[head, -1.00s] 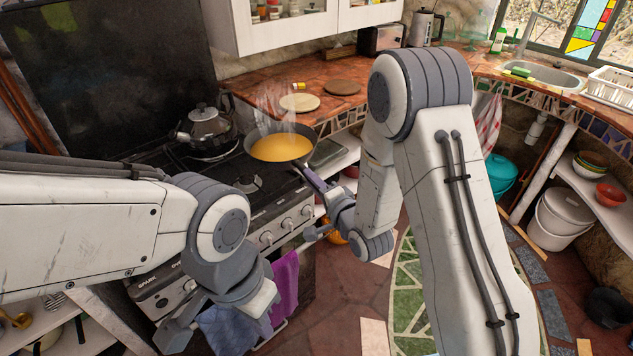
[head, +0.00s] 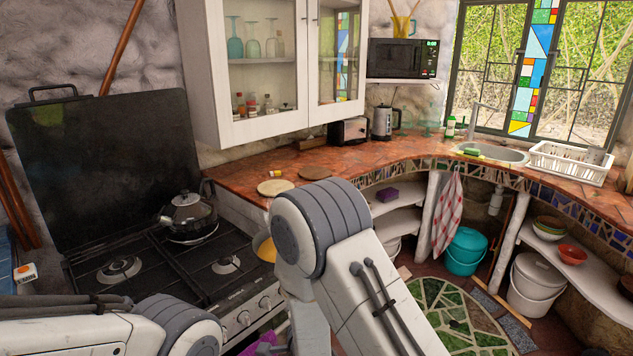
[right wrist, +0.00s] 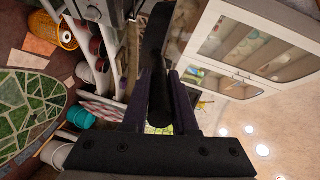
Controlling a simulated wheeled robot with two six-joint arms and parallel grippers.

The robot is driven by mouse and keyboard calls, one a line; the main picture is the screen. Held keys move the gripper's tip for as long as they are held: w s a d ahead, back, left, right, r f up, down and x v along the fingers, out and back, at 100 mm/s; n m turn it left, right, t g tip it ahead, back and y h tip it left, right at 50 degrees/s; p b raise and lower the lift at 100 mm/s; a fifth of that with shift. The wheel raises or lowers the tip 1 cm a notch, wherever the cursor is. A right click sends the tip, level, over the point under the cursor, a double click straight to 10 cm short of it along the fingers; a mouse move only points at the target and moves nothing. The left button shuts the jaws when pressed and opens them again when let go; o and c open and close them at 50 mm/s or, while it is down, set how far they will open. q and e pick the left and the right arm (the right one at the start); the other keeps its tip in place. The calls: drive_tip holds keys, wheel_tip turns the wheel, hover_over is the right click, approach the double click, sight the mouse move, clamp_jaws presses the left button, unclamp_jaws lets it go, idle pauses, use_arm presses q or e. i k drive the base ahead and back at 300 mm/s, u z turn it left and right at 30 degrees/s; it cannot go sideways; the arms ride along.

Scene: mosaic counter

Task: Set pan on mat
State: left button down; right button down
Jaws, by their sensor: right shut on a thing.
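The pan (head: 262,247) with yellow food shows only as a sliver in the head view, at the stove's right edge. My right arm hides the rest of it. In the right wrist view my right gripper (right wrist: 163,82) is shut on the pan's dark handle (right wrist: 158,108). Two round mats lie on the tiled counter: a pale one (head: 275,187) nearer the stove and a brown one (head: 314,172) behind it to the right. Both look empty. My left forearm shows at the lower left, but its gripper is out of view.
A toaster (head: 348,132) and a steel jug (head: 384,123) stand farther back. A white wall cabinet (head: 265,70) hangs above the counter.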

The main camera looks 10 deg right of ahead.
sight(327, 176)
drive_tip(key=k, duration=0.2)
drive_tip(key=z, duration=1.75)
drive_tip(key=i, duration=3.05)
drive_tip(key=u, duration=3.15)
